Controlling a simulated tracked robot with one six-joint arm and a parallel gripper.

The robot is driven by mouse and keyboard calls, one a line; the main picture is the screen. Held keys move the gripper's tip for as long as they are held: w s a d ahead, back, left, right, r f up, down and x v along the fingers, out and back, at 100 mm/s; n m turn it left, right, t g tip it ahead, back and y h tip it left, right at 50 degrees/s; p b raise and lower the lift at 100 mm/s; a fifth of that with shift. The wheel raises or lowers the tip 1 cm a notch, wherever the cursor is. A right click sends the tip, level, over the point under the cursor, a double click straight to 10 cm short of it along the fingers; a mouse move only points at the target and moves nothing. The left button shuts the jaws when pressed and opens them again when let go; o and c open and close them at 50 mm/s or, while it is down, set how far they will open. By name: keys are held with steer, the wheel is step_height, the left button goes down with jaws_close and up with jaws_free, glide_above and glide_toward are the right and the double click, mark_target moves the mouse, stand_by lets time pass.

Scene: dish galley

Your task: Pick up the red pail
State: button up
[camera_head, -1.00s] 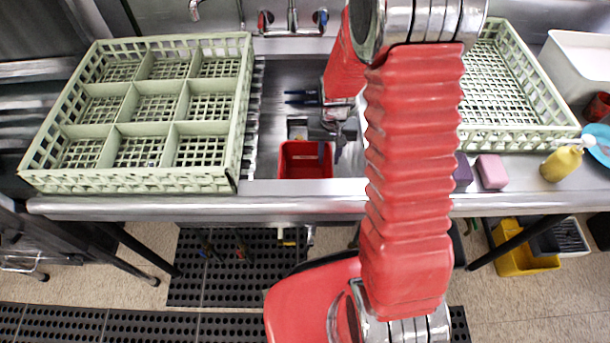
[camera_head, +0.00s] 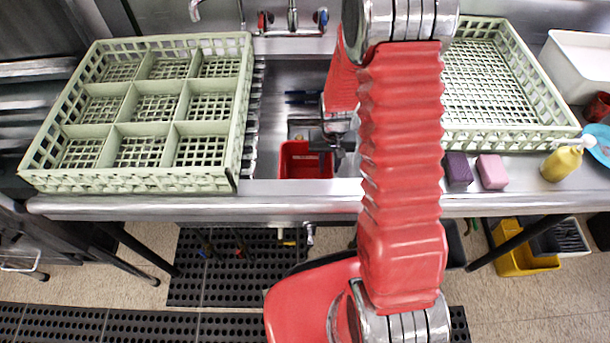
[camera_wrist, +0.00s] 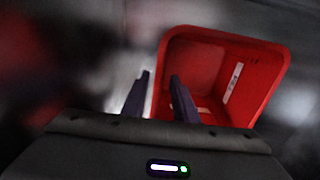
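The red pail (camera_head: 303,160) stands upright in the sink basin, near its front edge, in the head view. In the wrist view the red pail (camera_wrist: 262,62) is open at the top, with a pale strip on its inner wall. My gripper (camera_wrist: 158,92) has its two dark fingers apart, with a gap between them. One finger shows over the pail's opening and the other outside its left wall. In the head view my gripper (camera_head: 333,150) is at the pail's right side, partly hidden by my wrist. Whether the fingers touch the pail wall cannot be told.
A green divided rack (camera_head: 140,182) sits left of the sink and another green rack (camera_head: 520,138) right of it. A purple block (camera_head: 458,170), a pink block (camera_head: 492,172) and a yellow bottle (camera_head: 561,164) stand on the front right counter. The faucet (camera_head: 292,20) is behind.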

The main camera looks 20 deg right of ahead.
steer(key=shift+c, duration=0.2)
jaws_close()
stand_by(0.3)
steer(key=shift+s, duration=0.1)
stand_by(1.0)
